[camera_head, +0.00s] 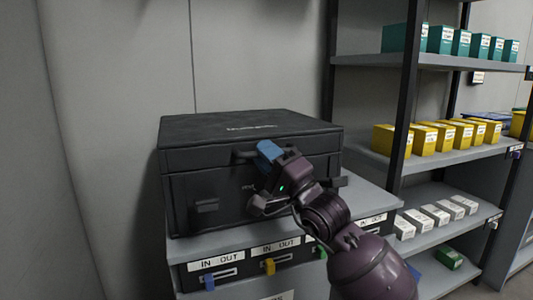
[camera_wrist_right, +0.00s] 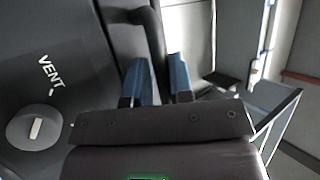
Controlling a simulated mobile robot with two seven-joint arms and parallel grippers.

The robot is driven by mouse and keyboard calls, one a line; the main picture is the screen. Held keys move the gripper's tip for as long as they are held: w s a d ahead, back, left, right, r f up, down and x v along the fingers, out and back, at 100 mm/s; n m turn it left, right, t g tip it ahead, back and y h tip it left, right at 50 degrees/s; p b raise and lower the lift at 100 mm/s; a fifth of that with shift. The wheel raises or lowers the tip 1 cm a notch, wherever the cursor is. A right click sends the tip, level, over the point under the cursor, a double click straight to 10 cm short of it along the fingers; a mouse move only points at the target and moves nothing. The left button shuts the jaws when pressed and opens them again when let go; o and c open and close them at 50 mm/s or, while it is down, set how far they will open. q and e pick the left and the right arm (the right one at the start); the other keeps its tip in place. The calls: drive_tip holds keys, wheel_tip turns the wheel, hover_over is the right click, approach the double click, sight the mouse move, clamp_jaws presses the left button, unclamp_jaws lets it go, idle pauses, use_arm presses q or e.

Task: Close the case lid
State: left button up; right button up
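The black case (camera_head: 185,190) sits on the grey shelf top. Its lid (camera_head: 215,130) lies down flat over the body, and I see no clear gap at the front seam. A black handle (camera_head: 243,156) is on the front of the lid; it also shows in the right wrist view (camera_wrist_right: 152,38). My right gripper (camera_head: 270,154) is at the case front by the handle, its blue fingers apart. In the wrist view the gripper's fingers (camera_wrist_right: 160,80) straddle the handle's end, or nearly so; contact is unclear. My left gripper is not in view.
Labelled drawers (camera_head: 215,272) with coloured tabs lie below the case. A shelf rack (camera_head: 455,62) with teal, yellow and white boxes stands at the right. A grey wall is close at the left. A round vent knob (camera_wrist_right: 34,128) shows in the wrist view.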

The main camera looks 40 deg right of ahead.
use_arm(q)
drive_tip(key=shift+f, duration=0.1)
use_arm(e)
drive_tip(key=shift+f, duration=0.25)
use_arm(q)
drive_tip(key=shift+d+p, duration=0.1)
drive_tip(key=shift+p, duration=0.4)
use_arm(e)
drive_tip(key=v, duration=1)
drive_tip(key=shift+s, duration=0.4)
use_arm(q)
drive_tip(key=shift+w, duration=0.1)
use_arm(e)
drive_tip(key=shift+w+d, duration=0.1)
